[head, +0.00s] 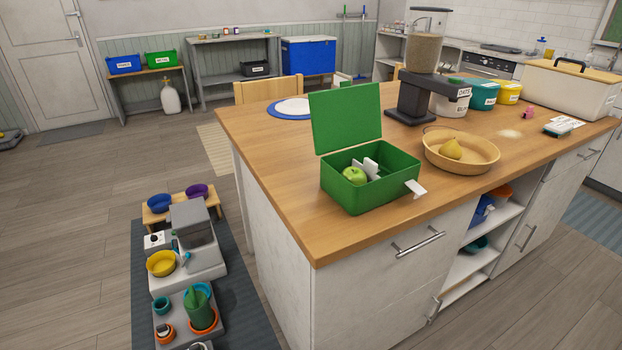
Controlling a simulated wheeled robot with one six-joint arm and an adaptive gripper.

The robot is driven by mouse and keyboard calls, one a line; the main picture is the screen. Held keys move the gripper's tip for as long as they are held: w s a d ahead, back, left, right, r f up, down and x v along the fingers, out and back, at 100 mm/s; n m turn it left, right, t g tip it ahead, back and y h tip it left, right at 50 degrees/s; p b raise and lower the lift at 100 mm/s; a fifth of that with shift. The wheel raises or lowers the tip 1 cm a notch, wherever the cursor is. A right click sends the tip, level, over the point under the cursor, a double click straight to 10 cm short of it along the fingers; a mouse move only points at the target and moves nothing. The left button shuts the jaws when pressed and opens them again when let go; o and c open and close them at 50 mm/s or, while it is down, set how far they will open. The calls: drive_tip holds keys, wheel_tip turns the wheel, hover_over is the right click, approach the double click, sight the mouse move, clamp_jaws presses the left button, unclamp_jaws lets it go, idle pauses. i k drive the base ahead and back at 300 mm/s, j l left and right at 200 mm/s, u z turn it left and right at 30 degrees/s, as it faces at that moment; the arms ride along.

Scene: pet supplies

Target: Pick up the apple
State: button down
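A green apple (354,175) sits inside a green box (370,199) on the wooden countertop of the island. The box's lid (345,118) stands open at the back. White pieces (370,165) are in the box beside the apple, to its right. The apple's lower part is partly hidden by the box's front wall. My gripper is not in view.
A white tab (415,188) sticks out at the box's right. A wooden bowl (478,162) holding a yellow pear (451,149) stands to the right. A dispenser (424,70) on a black stand rises behind. The countertop (283,190) left of the box is clear.

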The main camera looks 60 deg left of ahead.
sight(355, 176)
drive_tip(key=i+u, duration=0.15)
drive_tip(key=u, duration=0.35)
drive_tip(key=i+j+u, duration=0.1)
drive_tip(key=u, duration=0.35)
drive_tip(key=i+l+u, duration=0.1)
drive_tip(key=u, duration=0.4)
drive_tip(key=i+l+u, duration=0.15)
drive_tip(key=u, duration=0.3)
drive_tip(key=i+l+u, duration=0.2)
drive_tip(key=i+u, duration=0.2)
drive_tip(key=j+z, duration=0.1)
drive_tip(key=k+j, duration=0.05)
